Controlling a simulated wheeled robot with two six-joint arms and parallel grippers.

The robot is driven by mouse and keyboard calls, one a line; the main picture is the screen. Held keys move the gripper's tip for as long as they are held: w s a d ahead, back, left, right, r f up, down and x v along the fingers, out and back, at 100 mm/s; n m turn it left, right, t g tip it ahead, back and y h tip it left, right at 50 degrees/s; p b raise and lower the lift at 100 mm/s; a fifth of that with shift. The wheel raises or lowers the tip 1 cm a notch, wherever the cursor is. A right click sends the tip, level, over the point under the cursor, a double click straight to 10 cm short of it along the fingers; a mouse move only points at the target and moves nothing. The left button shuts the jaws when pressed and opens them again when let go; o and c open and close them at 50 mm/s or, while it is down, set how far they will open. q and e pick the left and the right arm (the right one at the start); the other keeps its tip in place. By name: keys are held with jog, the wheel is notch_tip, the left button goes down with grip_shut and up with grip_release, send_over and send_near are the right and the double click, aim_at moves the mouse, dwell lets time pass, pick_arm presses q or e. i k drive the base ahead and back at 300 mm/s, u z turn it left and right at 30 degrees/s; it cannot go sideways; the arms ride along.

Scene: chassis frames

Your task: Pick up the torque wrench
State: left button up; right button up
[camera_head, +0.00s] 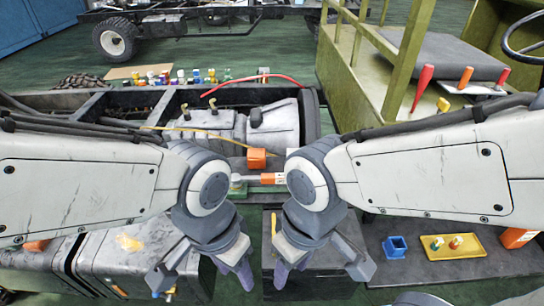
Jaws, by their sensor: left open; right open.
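A slim tool with a pale grey shaft and an orange end (272,179) lies between my two wrists, in front of the grey engine-like block. It may be the torque wrench, but it is small and partly hidden by my wrists, so I cannot be sure. My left gripper (203,272) points down at the lower left of the middle, open and empty. My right gripper (320,270) points down just to its right, also open and empty. Both grippers are nearer the camera than the tool, and neither touches it.
An orange block (256,158) is just behind the tool. The chassis frame with a grey block (222,124) spans the middle. A yellow tray (456,246) and a blue open box (395,247) are at right. A green vehicle body with railings (350,80) stands behind right.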

aim_at(237, 180)
jog(key=k, duration=0.55)
jog(key=u, duration=0.95)
jog(key=i, duration=1.45)
jog(key=z, duration=0.6)
